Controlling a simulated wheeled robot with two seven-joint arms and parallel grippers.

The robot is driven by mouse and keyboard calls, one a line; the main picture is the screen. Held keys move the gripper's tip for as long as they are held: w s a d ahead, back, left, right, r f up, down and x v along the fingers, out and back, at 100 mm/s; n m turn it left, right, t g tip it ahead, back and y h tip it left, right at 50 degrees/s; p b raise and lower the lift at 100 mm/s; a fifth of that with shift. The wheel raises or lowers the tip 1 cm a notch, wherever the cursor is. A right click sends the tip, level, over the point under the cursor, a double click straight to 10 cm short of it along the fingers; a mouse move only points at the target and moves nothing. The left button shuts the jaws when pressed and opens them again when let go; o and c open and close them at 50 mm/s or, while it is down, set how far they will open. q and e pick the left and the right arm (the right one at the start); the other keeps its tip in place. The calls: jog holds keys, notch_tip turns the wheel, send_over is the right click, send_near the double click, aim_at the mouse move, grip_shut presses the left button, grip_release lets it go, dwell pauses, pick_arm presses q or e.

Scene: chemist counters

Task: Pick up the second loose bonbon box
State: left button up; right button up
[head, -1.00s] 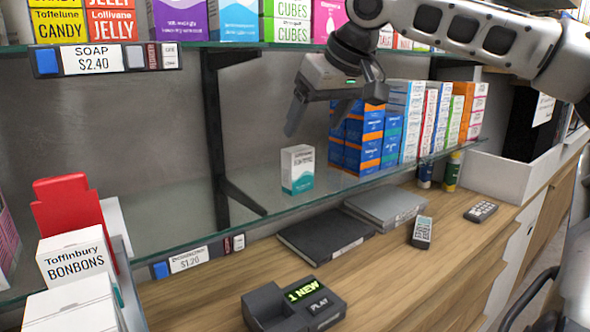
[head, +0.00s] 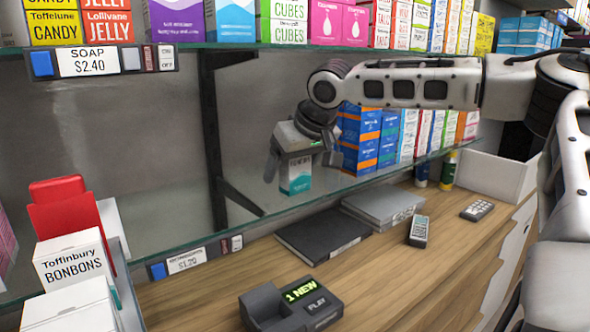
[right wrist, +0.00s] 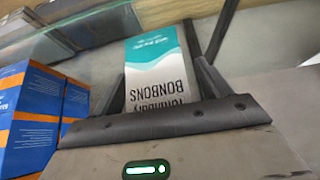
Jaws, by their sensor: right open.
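A loose bonbon box (head: 296,178), white with a teal wave, stands upright on the lower glass shelf. In the right wrist view the bonbon box (right wrist: 158,75) reads "Toffinbury BONBONS" upside down and sits between my fingers. My right gripper (head: 300,172) is open, with one finger on each side of the box. I cannot tell whether either finger touches it. My left gripper is not in view. Other white Toffinbury Bonbons boxes (head: 72,262) stand at the lower left, in front of a red piece (head: 72,216).
Blue and orange boxes (head: 361,140) are stacked right of my right gripper. The upper glass shelf (head: 245,45) with its boxes runs above. Below, the wooden counter (head: 215,290) holds a dark box (head: 322,240), a grey box (head: 383,206) and a small display device (head: 292,304).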

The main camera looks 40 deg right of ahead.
jog(key=c, duration=1.1)
